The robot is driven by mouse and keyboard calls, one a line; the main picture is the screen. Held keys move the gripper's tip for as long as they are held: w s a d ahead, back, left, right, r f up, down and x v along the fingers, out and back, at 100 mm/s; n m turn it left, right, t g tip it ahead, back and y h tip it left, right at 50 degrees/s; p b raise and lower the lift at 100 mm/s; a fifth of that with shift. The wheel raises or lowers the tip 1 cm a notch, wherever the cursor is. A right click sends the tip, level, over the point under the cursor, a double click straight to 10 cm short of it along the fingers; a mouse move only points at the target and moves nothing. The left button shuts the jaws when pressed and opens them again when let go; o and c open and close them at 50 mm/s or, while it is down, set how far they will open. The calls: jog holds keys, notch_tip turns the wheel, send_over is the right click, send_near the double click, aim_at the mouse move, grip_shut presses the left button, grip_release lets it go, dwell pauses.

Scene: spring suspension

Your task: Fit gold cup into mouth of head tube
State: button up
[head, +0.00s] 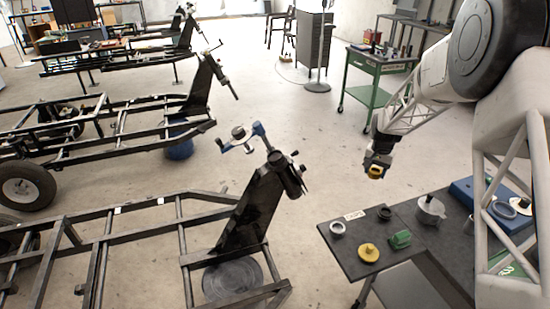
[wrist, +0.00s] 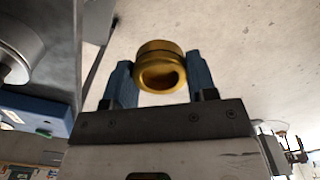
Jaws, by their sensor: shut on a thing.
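The gold cup (head: 375,172) is a short ring-shaped piece with an open centre. In the wrist view the cup (wrist: 159,52) sits between the two blue fingers of my gripper (wrist: 160,78), which is shut on it. In the head view my gripper (head: 378,163) hangs in the air above the floor, behind the work table. The head tube (head: 290,176) is a dark, tilted cylinder at the raised end of the nearest black frame (head: 248,212). My gripper and cup are apart from it, to its right. The inside of its mouth is too small to make out.
A dark work table (head: 345,252) at lower right bears a grey ring (head: 337,228), a yellow flanged part (head: 368,253), a green block (head: 400,239) and other parts. A blue-handled tool (head: 240,138) stands out left of the head tube. A green cart (head: 375,75) stands behind.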

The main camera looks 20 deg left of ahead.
jog(key=s+a+r+n, duration=0.1)
jog(key=s+a+r, duration=0.1)
jog(key=s+a, duration=0.4)
jog(key=s+a+r+n, duration=0.1)
jog(key=s+a+r, duration=0.2)
jog(key=a, duration=1)
jog(key=s+a+r+n, duration=0.1)
jog(key=s+a+r, duration=0.1)
jog(key=s+a, duration=0.7)
jog(key=shift+a+r, duration=0.2)
jog(key=shift+a, duration=0.35)
jog(key=shift+w, duration=0.1)
send_over(275, 157)
jog(key=shift+f, duration=0.8)
jog(key=shift+f, duration=1.7)
jog(key=shift+f, duration=0.1)
